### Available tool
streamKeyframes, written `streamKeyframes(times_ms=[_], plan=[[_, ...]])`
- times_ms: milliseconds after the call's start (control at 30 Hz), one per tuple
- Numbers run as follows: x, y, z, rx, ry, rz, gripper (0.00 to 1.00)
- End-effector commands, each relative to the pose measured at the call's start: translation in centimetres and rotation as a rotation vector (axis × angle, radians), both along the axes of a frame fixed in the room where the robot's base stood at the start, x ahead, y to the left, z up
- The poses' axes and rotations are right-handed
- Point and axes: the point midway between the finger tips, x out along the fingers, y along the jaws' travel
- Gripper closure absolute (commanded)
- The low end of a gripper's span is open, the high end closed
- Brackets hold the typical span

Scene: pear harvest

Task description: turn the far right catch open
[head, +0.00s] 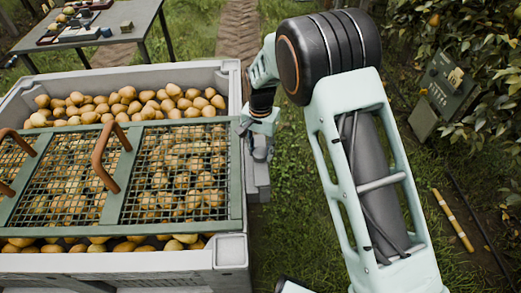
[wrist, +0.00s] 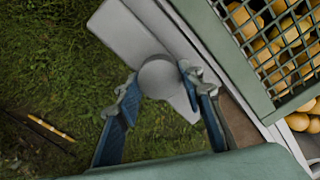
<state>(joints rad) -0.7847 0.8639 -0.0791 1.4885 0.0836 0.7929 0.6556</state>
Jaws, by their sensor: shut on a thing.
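The far right catch shows in the wrist view as a grey rounded knob (wrist: 158,74) with a pale flat piece below it, at the crate's side. My gripper (wrist: 157,92) has its two blue fingers on either side of the knob, shut on it. In the head view my gripper (head: 259,140) is at the right side of the grey crate (head: 234,95), beside the green mesh lid's frame (head: 236,170); there it hides most of the catch. The lid lies across the crate over many pears (head: 175,165). How far the catch is turned cannot be told.
Two brown curved handles (head: 97,157) stand up from the lid. A table (head: 110,28) with small items is at the back left. A green box (head: 445,90) and a yellow stick (head: 452,220) are on the right. Grass right of the crate is mostly open.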

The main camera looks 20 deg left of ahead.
Motion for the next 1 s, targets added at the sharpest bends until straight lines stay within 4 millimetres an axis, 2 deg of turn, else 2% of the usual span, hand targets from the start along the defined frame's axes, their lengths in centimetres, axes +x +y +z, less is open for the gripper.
streamKeyframes(times_ms=[267, 300, 467, 767, 867, 1000], plan=[[0.0, 0.0, 0.0, 0.001, 0.0, -0.006, 1.0], [0.0, 0.0, 0.0, 0.001, 0.0, -0.006, 0.64], [0.0, 0.0, 0.0, 0.001, 0.0, -0.005, 0.47], [0.0, 0.0, 0.2, 0.001, 0.0, -0.003, 0.47], [0.1, 0.1, 1.0, 0.002, -0.002, -0.003, 0.47], [0.1, 0.1, 3.4, 0.004, -0.003, -0.003, 0.47]])
